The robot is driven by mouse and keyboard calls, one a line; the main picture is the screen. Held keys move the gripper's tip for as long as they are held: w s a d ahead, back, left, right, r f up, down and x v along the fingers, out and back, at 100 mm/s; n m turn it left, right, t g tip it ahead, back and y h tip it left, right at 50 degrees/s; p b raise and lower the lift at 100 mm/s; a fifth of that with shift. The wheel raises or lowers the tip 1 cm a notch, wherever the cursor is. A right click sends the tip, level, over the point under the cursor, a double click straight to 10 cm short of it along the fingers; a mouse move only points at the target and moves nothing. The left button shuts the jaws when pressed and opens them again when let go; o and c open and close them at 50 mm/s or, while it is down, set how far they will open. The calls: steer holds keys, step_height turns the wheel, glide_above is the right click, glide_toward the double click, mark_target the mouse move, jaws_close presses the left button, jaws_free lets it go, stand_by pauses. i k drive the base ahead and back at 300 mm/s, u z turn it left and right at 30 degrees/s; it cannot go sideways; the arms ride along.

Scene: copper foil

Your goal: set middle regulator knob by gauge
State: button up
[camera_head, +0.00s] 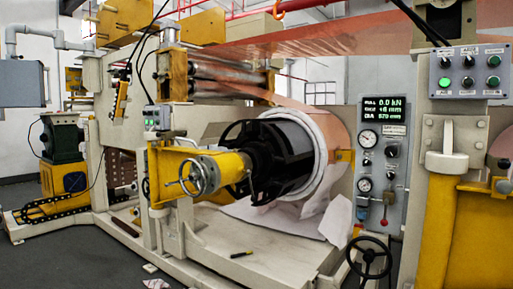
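A grey control panel (401,190) stands right of the large foil roll. It carries a column of small dark knobs; the middle one appears to be the knob (391,151) below the upper knob (392,129) and above the lower knob (390,174). Two round white-faced gauges, an upper gauge (368,138) and a lower gauge (364,185), sit to their left. Their needles and the knob marks are too small to read. My gripper is not in view.
A red-knobbed lever (385,212) is low on the panel, above a black handwheel (369,258). A yellow post (437,225) and a button box (467,72) stand close on the right. The foil roll (325,150) is to the left. Grey floor (70,260) is clear at lower left.

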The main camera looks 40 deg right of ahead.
mark_target(390, 151)
steer(key=z, duration=0.35)
steer(key=i, duration=0.95)
steer(key=z, duration=1.3)
steer(key=i, duration=0.5)
steer(key=z, duration=0.45)
